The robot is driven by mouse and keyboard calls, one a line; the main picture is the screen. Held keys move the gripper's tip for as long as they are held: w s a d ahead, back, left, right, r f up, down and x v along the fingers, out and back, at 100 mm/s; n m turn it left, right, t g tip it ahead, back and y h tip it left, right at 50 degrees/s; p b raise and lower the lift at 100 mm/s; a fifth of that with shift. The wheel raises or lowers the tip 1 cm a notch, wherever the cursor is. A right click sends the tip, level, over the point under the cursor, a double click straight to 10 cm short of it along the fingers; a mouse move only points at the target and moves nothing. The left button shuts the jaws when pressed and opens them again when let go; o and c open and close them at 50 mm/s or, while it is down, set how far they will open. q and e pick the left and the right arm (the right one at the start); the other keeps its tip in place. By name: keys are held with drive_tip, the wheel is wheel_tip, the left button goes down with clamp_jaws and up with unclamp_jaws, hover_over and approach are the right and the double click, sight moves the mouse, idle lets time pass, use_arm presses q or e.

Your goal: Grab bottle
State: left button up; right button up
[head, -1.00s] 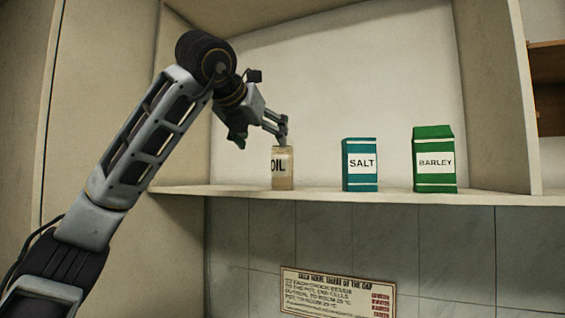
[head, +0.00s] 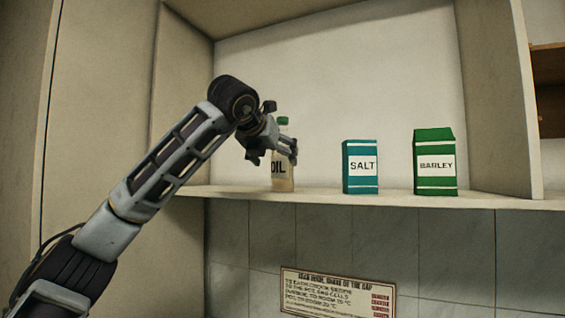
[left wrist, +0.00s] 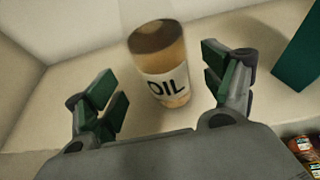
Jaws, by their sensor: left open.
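The oil bottle (head: 282,183) stands upright on the shelf, with a green cap and a white label reading OIL. My left gripper (head: 274,160) is at the bottle's upper part and hides some of it in the head view. In the left wrist view the bottle (left wrist: 162,62) shows between the two green-padded fingers of my open left gripper (left wrist: 165,92), a little beyond their tips. A gap shows on both sides of it. My right gripper is not in view.
A teal salt box (head: 360,180) and a green barley carton (head: 434,178) stand to the right on the shelf (head: 390,197). The cabinet's side wall is at the left. A sign (head: 338,291) hangs on the tiles below.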

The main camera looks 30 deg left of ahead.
sight(279, 156)
use_arm(q)
drive_tip(key=shift+w, duration=0.15)
drive_tip(key=shift+w+f, duration=0.1)
drive_tip(key=shift+w, duration=0.25)
drive_tip(key=p+x, duration=0.1)
drive_tip(key=x, duration=0.1)
drive_tip(key=shift+w+d, duration=0.15)
drive_tip(key=shift+w, duration=0.3)
drive_tip(key=shift+w+f+p, duration=0.3)
drive_tip(key=shift+w, duration=0.3)
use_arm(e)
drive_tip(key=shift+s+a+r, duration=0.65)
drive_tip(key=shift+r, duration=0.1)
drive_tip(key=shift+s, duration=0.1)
